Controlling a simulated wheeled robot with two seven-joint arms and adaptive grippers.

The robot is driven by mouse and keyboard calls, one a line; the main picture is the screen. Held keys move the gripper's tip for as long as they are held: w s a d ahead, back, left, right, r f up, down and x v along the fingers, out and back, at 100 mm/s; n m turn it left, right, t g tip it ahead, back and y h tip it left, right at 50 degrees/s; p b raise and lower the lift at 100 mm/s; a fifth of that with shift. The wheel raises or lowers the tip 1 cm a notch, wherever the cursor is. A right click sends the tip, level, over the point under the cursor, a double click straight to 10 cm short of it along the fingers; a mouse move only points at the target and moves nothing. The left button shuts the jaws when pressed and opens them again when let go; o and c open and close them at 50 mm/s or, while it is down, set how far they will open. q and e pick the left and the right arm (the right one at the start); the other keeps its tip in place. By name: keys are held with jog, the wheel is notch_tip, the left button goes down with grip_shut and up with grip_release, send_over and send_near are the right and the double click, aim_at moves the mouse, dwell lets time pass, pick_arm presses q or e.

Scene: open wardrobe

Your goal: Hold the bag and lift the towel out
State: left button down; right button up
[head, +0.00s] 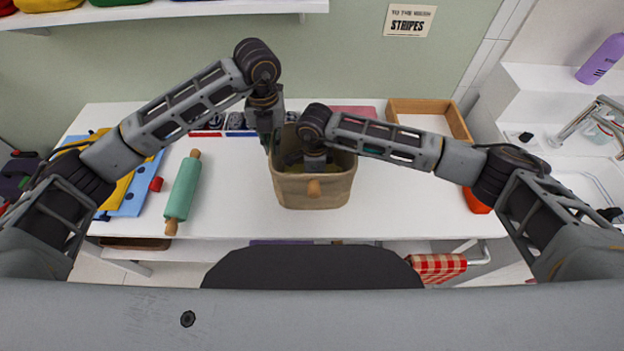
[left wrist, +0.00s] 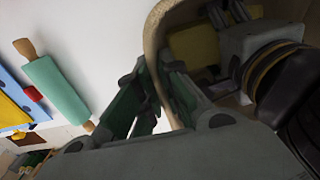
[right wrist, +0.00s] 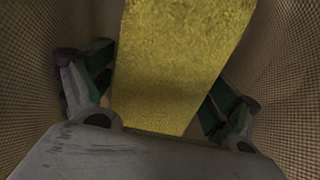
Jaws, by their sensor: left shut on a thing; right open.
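The tan woven bag (head: 312,190) stands upright on the white table. My left gripper (head: 268,140) is shut on the bag's left rim, and the rim (left wrist: 158,60) runs between its fingers in the left wrist view. My right gripper (right wrist: 165,95) is inside the bag, pointing down, with its fingers open. The yellow towel (right wrist: 180,60) lies between those open fingers, with a finger on each side of it. In the head view my right arm hides most of the bag's inside and the right fingertips.
A green rolling pin (head: 184,187) lies left of the bag, beside blue and yellow cloths (head: 130,190). A wooden tray (head: 455,118) stands at the back right. A sink (head: 585,180) is at the far right. The table in front of the bag is clear.

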jog(key=shift+f, duration=0.95)
dwell(1.1)
jog(key=c, duration=0.7)
jog(key=shift+o, duration=1.1)
jog(key=shift+c, duration=1)
jog(key=shift+r, duration=0.1)
jog(key=shift+r, duration=0.1)
